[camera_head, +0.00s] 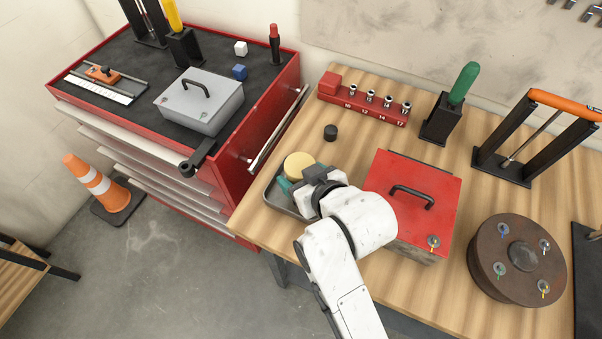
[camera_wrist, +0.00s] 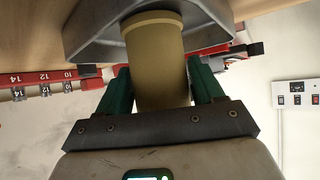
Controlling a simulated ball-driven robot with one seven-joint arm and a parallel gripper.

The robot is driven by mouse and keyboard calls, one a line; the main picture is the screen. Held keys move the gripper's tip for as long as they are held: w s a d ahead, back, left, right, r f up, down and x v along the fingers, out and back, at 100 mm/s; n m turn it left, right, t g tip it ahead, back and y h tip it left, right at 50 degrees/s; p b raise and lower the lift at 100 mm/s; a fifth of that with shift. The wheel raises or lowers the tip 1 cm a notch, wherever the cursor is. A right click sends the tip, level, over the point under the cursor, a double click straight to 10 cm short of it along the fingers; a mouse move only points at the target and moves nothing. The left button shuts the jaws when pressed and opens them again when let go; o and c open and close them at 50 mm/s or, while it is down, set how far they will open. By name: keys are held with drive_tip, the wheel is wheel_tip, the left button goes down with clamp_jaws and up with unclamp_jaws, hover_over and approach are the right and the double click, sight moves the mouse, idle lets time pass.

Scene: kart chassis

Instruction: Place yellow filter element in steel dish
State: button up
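The yellow filter element (camera_head: 299,165) is a pale yellow cylinder at the steel dish (camera_head: 286,209), near the dish's far side. The dish is a shallow grey tray at the left edge of the wooden bench. My gripper (camera_head: 296,184) is over the dish, with its green fingers on both sides of the element. In the wrist view the element (camera_wrist: 158,62) sits between the fingers and both appear to touch it. The dish (camera_wrist: 88,32) shows behind it. I cannot tell whether the element touches the dish floor. My arm hides part of the dish.
A red box (camera_head: 418,190) stands close right of my gripper. A small black cylinder (camera_head: 330,132) and a red socket rack (camera_head: 363,98) are behind it. A brown disc (camera_head: 518,260) lies at right. The red tool cabinet (camera_head: 226,160) stands to the left.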

drive_tip(key=o, duration=0.4)
drive_tip(key=shift+c, duration=0.2)
drive_tip(key=shift+r, duration=0.25)
drive_tip(key=v, duration=1.2)
